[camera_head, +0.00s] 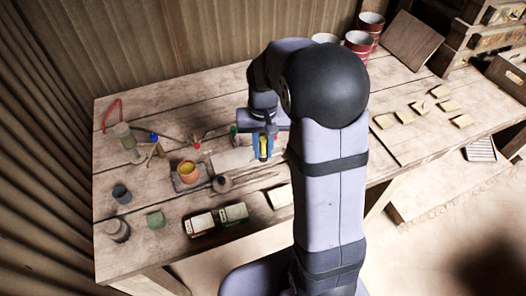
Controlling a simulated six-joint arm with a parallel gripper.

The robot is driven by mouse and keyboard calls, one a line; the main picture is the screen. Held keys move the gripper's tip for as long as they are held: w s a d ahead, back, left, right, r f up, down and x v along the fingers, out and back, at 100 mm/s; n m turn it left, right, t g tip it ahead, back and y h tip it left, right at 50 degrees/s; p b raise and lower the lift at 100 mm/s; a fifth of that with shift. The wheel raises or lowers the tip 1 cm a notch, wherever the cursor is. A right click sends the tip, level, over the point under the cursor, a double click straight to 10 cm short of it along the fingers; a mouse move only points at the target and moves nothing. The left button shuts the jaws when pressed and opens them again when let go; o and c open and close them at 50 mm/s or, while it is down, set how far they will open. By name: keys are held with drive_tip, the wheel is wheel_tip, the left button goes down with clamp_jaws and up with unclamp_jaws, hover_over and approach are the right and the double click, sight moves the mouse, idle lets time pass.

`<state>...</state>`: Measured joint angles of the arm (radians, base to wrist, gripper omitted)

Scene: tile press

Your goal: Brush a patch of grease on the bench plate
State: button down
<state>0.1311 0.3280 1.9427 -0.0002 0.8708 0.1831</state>
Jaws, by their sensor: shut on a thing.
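My gripper (264,150) hangs over the wooden bench, at the right end of a pale grey plate (231,160). It is shut on a small yellow thing (263,147) that shows between blue parts. This may be the brush, but its lower end and any bristles cannot be made out. A pot with orange-yellow contents (187,171), perhaps the grease, stands on a dark square base left of the plate. I cannot tell whether any grease lies on the plate, and my arm hides the area to its right.
A round dark pot (222,183) sits just in front of the plate. Two boxes (199,224) (233,213) stand near the front edge. Cups, a green block (156,219) and a bottle (125,135) are at left. Several pale tiles (420,108) lie at right, with red cans (371,22) behind.

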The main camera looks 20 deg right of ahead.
idle(0.5)
drive_tip(key=shift+a+r, duration=0.1)
drive_tip(key=shift+a, duration=0.2)
drive_tip(key=a+n+t+y+p, duration=0.15)
drive_tip(key=a+n+p, duration=0.25)
drive_tip(key=a, duration=1.2)
drive_tip(key=w+a+m+t, duration=0.2)
drive_tip(key=w+a+m, duration=0.2)
drive_tip(key=w, duration=0.4)
drive_tip(key=shift+a+r, duration=0.45)
drive_tip(key=shift+f+y, duration=0.15)
drive_tip(key=shift+y, duration=0.1)
drive_tip(key=shift+f+b, duration=2.4)
drive_tip(key=shift+f, duration=0.5)
drive_tip(key=shift+f+b, duration=0.45)
drive_tip(key=shift+f, duration=0.25)
